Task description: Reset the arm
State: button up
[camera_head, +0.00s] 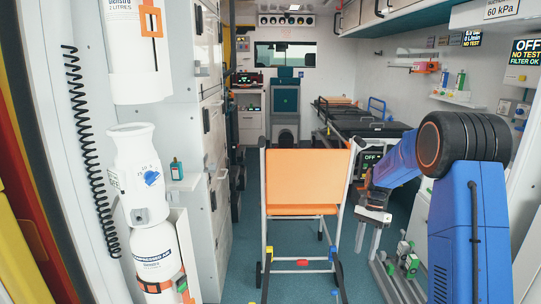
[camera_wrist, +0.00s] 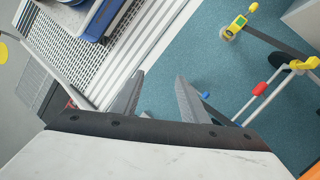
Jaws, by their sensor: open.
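My blue arm (camera_head: 465,200) stands at the right of the head view, bent at its dark elbow, with the forearm reaching left and down. My gripper (camera_head: 368,240) hangs from its end, fingers pointing down, just right of the orange chair. In the wrist view my gripper (camera_wrist: 160,80) shows two grey fingers spread apart with nothing between them. Blue floor (camera_wrist: 205,50) and a pale ridged edge lie beyond the fingers.
An orange folding chair (camera_head: 303,183) stands mid-aisle, close to my gripper. A stretcher (camera_head: 365,125) is behind at right. White gas cylinders (camera_head: 140,170) and cabinets (camera_head: 205,170) line the left. A wall shelf (camera_head: 458,98) is at right. Floor (camera_head: 240,240) left of the chair is clear.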

jog(key=s+a+r+n+t+h, duration=0.1)
jog(key=s+a+r+n+t, duration=0.15)
jog(key=s+r, duration=0.6)
jog(key=s+a+r+n+t, duration=0.2)
jog(key=s+r+n, duration=0.1)
jog(key=s+r, duration=0.6)
jog(key=s+a+f+n+t+h, duration=0.1)
jog(key=s+n+t, duration=0.3)
jog(key=s, duration=1.7)
jog(key=shift+s+a+n, duration=0.2)
jog(key=shift+s+n, duration=0.1)
jog(key=shift+n, duration=1.05)
jog(key=shift+r, duration=0.35)
